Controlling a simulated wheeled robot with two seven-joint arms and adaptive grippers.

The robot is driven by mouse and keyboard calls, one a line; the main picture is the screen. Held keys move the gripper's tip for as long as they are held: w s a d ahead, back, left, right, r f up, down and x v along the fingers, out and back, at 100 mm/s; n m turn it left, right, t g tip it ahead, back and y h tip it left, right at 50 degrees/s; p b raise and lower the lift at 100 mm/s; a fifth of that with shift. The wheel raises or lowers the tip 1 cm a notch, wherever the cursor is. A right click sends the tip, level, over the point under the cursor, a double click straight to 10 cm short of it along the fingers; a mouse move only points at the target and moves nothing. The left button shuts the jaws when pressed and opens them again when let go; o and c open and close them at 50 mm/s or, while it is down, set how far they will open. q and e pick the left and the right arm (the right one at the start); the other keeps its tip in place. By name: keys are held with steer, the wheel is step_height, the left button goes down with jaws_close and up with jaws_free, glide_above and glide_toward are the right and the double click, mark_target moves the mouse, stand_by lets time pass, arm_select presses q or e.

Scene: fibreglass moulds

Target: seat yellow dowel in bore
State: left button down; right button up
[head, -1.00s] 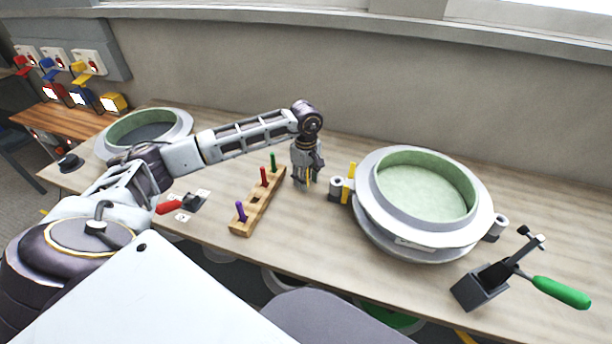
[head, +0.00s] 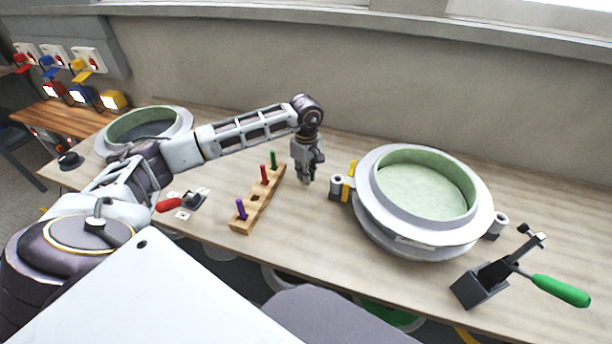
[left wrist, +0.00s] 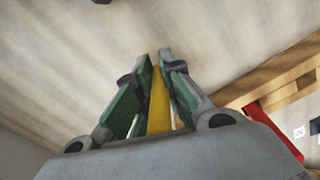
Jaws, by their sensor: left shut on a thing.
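My left gripper (head: 309,178) points down above the table, between the wooden peg rack and the right mould. In the left wrist view its fingers (left wrist: 160,85) are shut on the yellow dowel (left wrist: 158,105), which lies lengthwise between them. The dowel is hard to make out in the head view. The right mould (head: 384,232) is a pale round flange with a green inner bowl. It has a grey lug with a hole (head: 337,185) on its left and another lug (head: 497,223) on its right. The gripper is left of the left lug, apart from it. My right gripper is not in view.
The wooden rack (head: 247,222) holds purple, red and green pegs. A yellow upright piece (head: 348,186) stands beside the left lug. A green-handled clamp (head: 562,291) is at right, a red-handled one (head: 169,205) at left. Another mould (head: 181,117) sits at back left.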

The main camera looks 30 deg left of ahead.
arm_select(q)
step_height(320, 180, up, 9)
stand_by(0.5)
stand_by(0.5)
